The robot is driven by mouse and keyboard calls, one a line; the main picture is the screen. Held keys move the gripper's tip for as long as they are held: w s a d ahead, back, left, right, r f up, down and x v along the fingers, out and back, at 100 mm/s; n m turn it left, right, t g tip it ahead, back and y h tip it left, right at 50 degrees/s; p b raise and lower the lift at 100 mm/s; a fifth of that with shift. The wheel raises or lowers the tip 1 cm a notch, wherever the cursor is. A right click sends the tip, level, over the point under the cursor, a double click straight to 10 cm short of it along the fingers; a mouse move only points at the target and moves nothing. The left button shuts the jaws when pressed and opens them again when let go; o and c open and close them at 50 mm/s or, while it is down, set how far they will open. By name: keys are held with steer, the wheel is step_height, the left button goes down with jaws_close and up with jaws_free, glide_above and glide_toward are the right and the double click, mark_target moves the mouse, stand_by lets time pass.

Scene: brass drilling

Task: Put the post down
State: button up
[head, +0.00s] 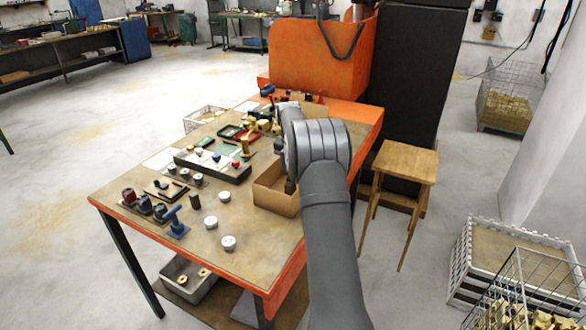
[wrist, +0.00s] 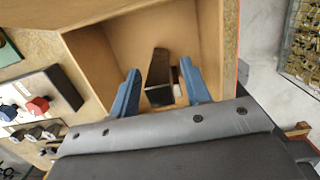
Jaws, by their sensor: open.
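A dark post (wrist: 158,70) shows in the wrist view inside an open cardboard box (wrist: 85,50), between my gripper's blue fingers. A gap shows on both sides of it, so the fingers do not clasp it. I cannot tell whether it stands or leans. My gripper (wrist: 160,72) is open, with its fingertips reaching over the box. In the head view the box (head: 268,200) is at the table's right side, partly behind my arm. The fingers and the post are hidden there.
The table (head: 240,262) holds a dark block with coloured knobs (head: 212,166), a blue stand (head: 175,225) and several small cylinders left of the box. A wooden stool (head: 408,165) stands to the right. The table's front corner is clear.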

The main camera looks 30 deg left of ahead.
step_height(320, 180, up, 12)
steer(key=s, duration=0.1)
steer(key=shift+s, duration=0.25)
steer(key=f, duration=0.4)
steer(key=w+f, duration=0.1)
steer(key=f, duration=0.7)
steer(key=shift+w+f, duration=0.2)
steer(key=shift+w, duration=0.05)
step_height(320, 180, up, 3)
steer(key=shift+r, duration=0.7)
